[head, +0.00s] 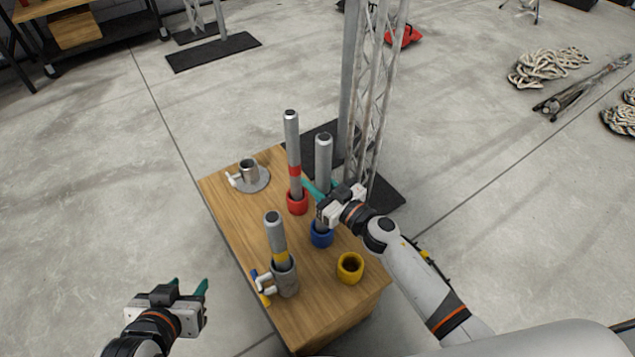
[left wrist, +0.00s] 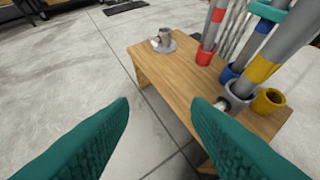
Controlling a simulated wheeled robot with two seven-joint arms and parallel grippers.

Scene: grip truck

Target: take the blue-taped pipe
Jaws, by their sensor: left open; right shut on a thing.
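The blue-taped pipe (head: 323,155) is a grey tube, upright, with its lower end at the blue cup (head: 322,238) on the wooden table. My right gripper (head: 321,193) is shut on its middle, coming from the right. In the left wrist view, a teal finger crosses the pipe just above its blue tape (left wrist: 264,27); the tape is hidden in the head view. I cannot tell whether the pipe's end is fully seated in the cup. My left gripper (head: 190,286) is open and empty, left of the table's near end.
A red-taped pipe (head: 292,145) stands in a red cup (head: 297,204) close by. A yellow-taped pipe (head: 276,238) stands in a grey holder (head: 286,279) with a lever. An empty yellow cup (head: 350,268) and a grey round base (head: 251,180) are on the table (head: 240,215). A truss (head: 370,100) rises behind.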

